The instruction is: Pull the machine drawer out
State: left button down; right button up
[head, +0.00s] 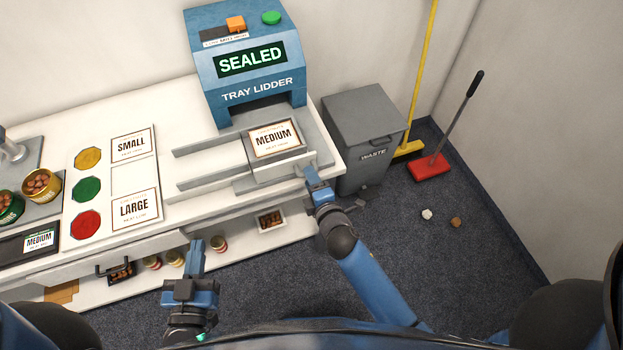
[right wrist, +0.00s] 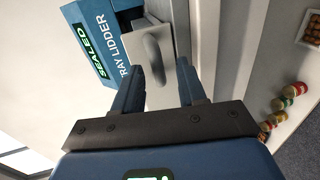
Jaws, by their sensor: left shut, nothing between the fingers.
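The blue tray lidder (head: 250,75) stands at the back of the white counter, its screen reading SEALED. Its grey drawer (head: 282,168) lies in front of the opening and carries a tray with a MEDIUM lid (head: 274,138). My right gripper (head: 312,172) is at the drawer's front right edge. In the right wrist view the fingers of my right gripper (right wrist: 158,88) are spread wide, with the drawer's grey front and handle (right wrist: 154,58) ahead between them; contact cannot be told. My left gripper (head: 197,246) is shut and empty near the counter's front edge.
A grey waste bin (head: 365,125) stands right of the counter. A yellow broom (head: 420,80) and a red dustpan (head: 430,166) lean by the wall. SMALL and LARGE cards (head: 134,208) and coloured pads lie on the left. A lower shelf holds jars.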

jog(key=b+v, duration=0.2)
jog(key=v, duration=0.8)
jog(key=shift+s+r, duration=0.15)
jog(key=shift+s, duration=0.2)
jog(key=shift+d, duration=0.1)
dwell(0.4)
